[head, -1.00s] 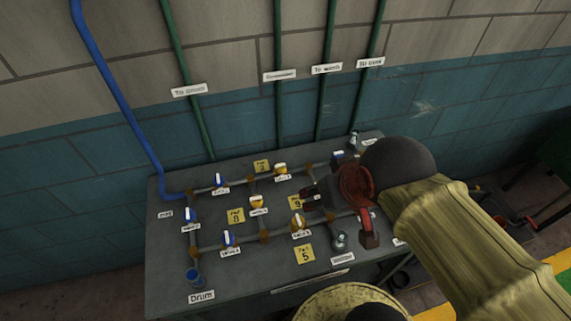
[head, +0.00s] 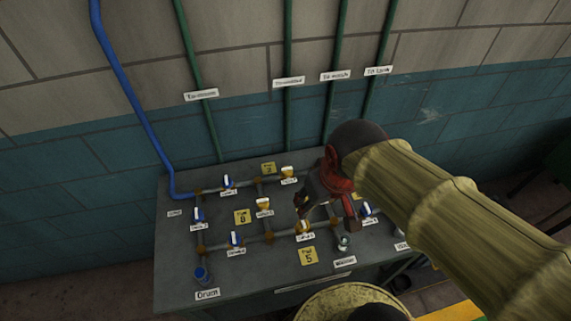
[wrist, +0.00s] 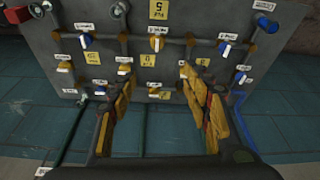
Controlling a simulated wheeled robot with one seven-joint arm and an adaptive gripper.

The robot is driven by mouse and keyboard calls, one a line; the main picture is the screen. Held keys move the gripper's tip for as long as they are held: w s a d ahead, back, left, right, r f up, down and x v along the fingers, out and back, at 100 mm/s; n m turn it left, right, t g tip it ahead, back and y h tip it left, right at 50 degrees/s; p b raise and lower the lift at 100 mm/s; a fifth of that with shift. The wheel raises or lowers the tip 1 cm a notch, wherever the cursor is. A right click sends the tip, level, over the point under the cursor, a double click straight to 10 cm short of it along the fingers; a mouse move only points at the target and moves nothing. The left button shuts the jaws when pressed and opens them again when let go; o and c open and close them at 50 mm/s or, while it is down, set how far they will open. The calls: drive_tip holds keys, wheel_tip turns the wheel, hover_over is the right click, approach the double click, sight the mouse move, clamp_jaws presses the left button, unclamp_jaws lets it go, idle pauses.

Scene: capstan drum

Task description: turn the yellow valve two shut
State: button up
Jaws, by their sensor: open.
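Several small valves with yellow or blue-and-white handles sit on a pipe grid on a grey bench (head: 180,290). Yellow-handled valves show at the back (head: 288,172), in the middle (head: 263,204) and at the front (head: 303,227) in the head view. The small labels are too blurred to tell which is valve two. My gripper (head: 325,212) is above the right half of the grid, pointing down, its fingers spread and empty. In the wrist view, the open fingers (wrist: 157,75) frame the middle of the panel; a yellow valve (wrist: 156,43) lies beyond them. Contact with any valve cannot be told.
Blue-handled valves (head: 235,238) stand among the yellow ones. A blue pipe (head: 133,95) and green pipes (head: 200,85) run up the wall behind. Yellow tags (head: 308,256) lie on the bench.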

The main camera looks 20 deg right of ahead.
drive_tip(key=w+a+f+n+g+h+p, duration=0.1)
drive_tip(key=w+f+n+g+h+p, duration=0.15)
drive_tip(key=w+f+n+p, duration=0.55)
drive_tip(key=n+h, duration=0.2)
drive_tip(key=n, duration=0.9)
approach(286, 169)
wheel_tip(286, 169, down, 2)
drive_tip(key=shift+t, duration=0.35)
drive_tip(key=x, duration=0.7)
drive_tip(key=shift+d+f, duration=0.2)
drive_tip(key=shift+d, duration=0.2)
drive_tip(key=shift+s, duration=0.1)
drive_tip(key=shift+c, duration=1.1)
drive_tip(key=c, duration=0.9)
drive_tip(key=shift+c, duration=0.2)
